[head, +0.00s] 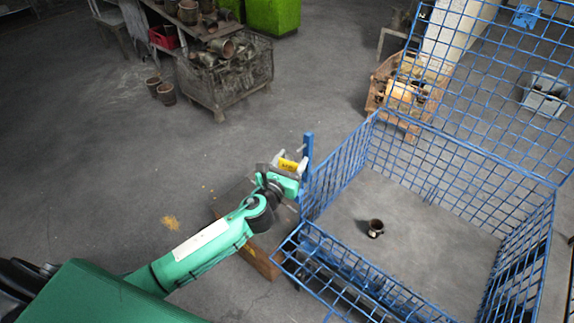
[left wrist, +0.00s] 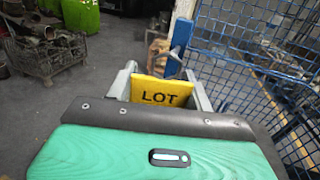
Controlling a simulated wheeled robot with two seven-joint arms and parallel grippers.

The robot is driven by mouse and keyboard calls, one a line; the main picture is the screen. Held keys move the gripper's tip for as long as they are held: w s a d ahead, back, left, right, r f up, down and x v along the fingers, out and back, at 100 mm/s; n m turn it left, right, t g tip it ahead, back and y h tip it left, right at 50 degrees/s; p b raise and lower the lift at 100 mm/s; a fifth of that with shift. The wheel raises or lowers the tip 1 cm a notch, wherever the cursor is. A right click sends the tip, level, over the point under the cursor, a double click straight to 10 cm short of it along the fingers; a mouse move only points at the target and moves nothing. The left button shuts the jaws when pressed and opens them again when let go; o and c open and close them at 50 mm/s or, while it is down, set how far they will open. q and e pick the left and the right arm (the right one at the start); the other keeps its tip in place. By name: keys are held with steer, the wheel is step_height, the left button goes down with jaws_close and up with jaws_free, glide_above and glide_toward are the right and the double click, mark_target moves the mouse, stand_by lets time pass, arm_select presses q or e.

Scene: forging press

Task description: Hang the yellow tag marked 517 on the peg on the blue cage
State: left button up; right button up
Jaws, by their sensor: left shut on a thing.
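The yellow tag (head: 287,164) is held in my left gripper (head: 290,163), beside the upper left post of the blue cage (head: 340,182). In the left wrist view the tag (left wrist: 160,92) sits between the two fingers and reads "LOT"; its lower part is hidden and no number shows. My left gripper (left wrist: 163,88) is shut on it. A blue post (left wrist: 179,45) of the cage stands just behind the tag, with a small pale peg (left wrist: 173,54) on it. The peg also shows in the head view (head: 301,147). I cannot tell whether tag and peg touch. My right gripper is out of view.
A small dark cup (head: 375,228) stands inside the cage. A brown box (head: 262,262) is under my left arm. A crate of metal parts (head: 228,75) and two pots (head: 160,90) stand at the upper left. The floor on the left is mostly clear.

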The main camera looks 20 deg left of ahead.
mark_target(304, 152)
arm_select(q)
steer(key=w, duration=0.1)
steer(key=w+d, duration=0.1)
steer(key=w, duration=0.1)
steer(key=w+b, duration=0.1)
steer(key=shift+w+d+f, duration=0.4)
stand_by(0.8)
steer(key=o, duration=1)
steer(key=shift+o, duration=0.2)
steer(key=shift+f, duration=0.1)
